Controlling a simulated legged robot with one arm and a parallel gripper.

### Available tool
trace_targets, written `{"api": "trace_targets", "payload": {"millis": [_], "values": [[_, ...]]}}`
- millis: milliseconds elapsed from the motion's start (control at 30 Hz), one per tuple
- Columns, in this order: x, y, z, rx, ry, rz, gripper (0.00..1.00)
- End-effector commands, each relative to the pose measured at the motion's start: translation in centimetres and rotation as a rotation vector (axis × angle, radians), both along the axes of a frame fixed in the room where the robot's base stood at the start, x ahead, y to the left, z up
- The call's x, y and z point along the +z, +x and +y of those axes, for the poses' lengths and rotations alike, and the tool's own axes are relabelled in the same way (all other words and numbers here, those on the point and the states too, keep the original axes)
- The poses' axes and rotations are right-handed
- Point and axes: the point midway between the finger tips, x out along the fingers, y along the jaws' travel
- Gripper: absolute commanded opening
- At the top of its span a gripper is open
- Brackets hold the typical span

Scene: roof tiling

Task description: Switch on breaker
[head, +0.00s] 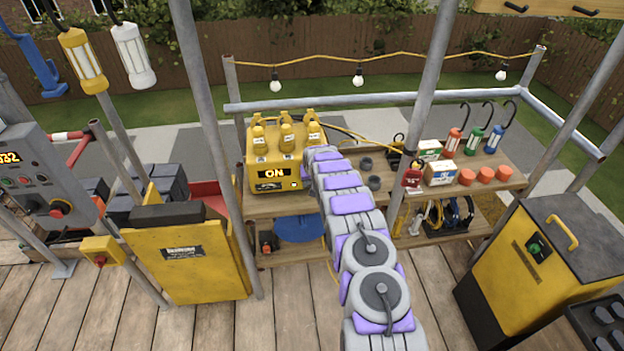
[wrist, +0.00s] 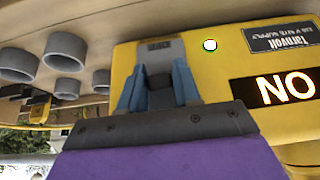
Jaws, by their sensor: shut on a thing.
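The yellow supply box (head: 258,150) stands at the left of the wooden bench, its display (head: 275,174) lit with "ON". In the wrist view the box (wrist: 215,65) appears upside down, with the lit display (wrist: 286,87) and a glowing whitish-green lamp (wrist: 210,45). The breaker (wrist: 165,50) is a grey unit on the box's front. My gripper (wrist: 158,85) has its blue fingers on either side of the breaker's dark lever, shut on it. The lever is mostly hidden between the fingers. In the head view my arm covers the breaker.
Grey cups (head: 375,183) stand on the bench (head: 405,185) right of the box. Orange cups (head: 485,175) and lamps stand farther right. A scaffold pole (head: 428,90) rises near the bench, and another pole (head: 205,110) stands left of the box. Wooden planks (head: 290,310) lie clear in front.

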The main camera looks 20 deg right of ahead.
Motion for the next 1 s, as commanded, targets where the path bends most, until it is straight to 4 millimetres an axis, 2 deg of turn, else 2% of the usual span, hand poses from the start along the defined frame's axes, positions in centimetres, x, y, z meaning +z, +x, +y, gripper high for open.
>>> {"api": "trace_targets", "payload": {"millis": [33, 367, 400, 600, 1000], "values": [[0.66, 0.43, -0.07, 0.001, -0.005, -0.014, 0.02], [0.68, 0.3, -0.09, 0.0, -0.004, -0.012, 0.02], [0.69, 0.29, -0.1, 0.0, -0.004, -0.012, 0.33], [0.47, 0.13, -0.1, 0.0, -0.002, -0.008, 0.52], [0.66, -0.27, 0.02, 0.0, 0.0, -0.001, 0.53]]}}
